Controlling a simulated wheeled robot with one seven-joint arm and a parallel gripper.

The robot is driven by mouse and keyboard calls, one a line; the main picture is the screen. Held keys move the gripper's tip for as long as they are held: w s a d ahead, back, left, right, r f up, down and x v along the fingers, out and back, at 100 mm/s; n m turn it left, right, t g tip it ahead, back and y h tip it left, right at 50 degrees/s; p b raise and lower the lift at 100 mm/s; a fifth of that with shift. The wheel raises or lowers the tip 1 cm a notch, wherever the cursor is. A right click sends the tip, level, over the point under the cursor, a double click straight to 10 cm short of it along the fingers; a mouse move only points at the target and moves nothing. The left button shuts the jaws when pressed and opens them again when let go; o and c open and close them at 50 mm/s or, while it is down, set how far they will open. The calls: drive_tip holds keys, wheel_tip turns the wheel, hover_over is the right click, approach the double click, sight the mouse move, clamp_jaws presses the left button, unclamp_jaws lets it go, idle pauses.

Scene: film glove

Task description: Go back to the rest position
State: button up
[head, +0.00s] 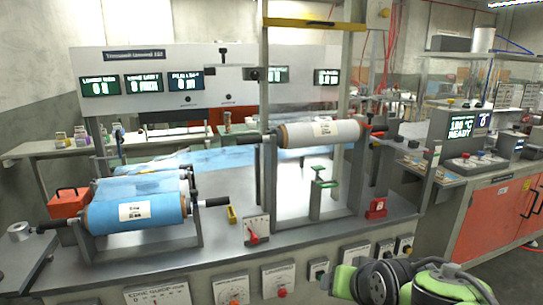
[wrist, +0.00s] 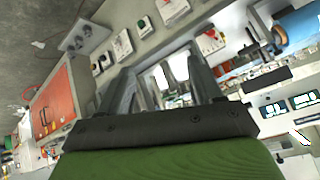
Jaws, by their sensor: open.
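My gripper (wrist: 165,85) shows in the wrist view with its two grey fingers spread apart and nothing between them. In the head view, part of my green and black arm (head: 410,283) is at the lower right, in front of the machine bench. The gripper's fingertips cannot be made out in the head view. The wrist view is turned on its side, with the bench front and the orange cabinet (wrist: 58,105) beyond the gripper.
The bench carries a blue film roll (head: 135,212) at the left and a white roll (head: 322,132) on an upright frame. A red-handled lever (head: 254,236) stands near the front edge. A heated station (head: 465,150) is at the right. Open floor lies at the lower right.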

drive_tip(key=s+d+f+n+g+h, duration=0.1)
drive_tip(key=s+f+n+g, duration=0.15)
drive_tip(key=s, duration=1.75)
wheel_tip(320, 180, up, 17)
drive_tip(key=p, duration=1.7)
drive_tip(key=shift+d+r+p, duration=0.15)
drive_tip(key=shift+p, duration=0.2)
drive_tip(key=shift+g, duration=0.25)
